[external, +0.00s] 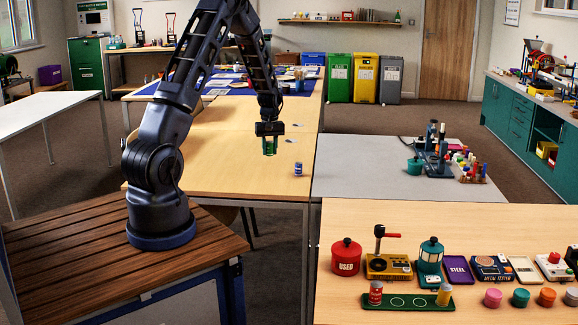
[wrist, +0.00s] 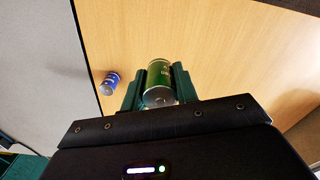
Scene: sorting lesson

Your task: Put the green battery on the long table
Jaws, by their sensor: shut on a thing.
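The green battery (wrist: 159,80) is between the two fingers of my gripper (wrist: 155,88) in the wrist view. My gripper is shut on it. In the external view my gripper (external: 270,142) points down with the green battery (external: 270,149) over the long wooden table (external: 225,160). The battery looks a little above the tabletop, though the exact gap is hard to tell. A blue battery (external: 298,169) stands on the same table to the right and nearer the camera. It also shows in the wrist view (wrist: 110,83), left of my gripper.
A grey table (external: 360,170) adjoins on the right, with tools at its far end. The front wooden table (external: 480,222) holds a red "USED" pot (external: 346,257), testers and a green tray (external: 385,304). Bare wood lies left of my gripper.

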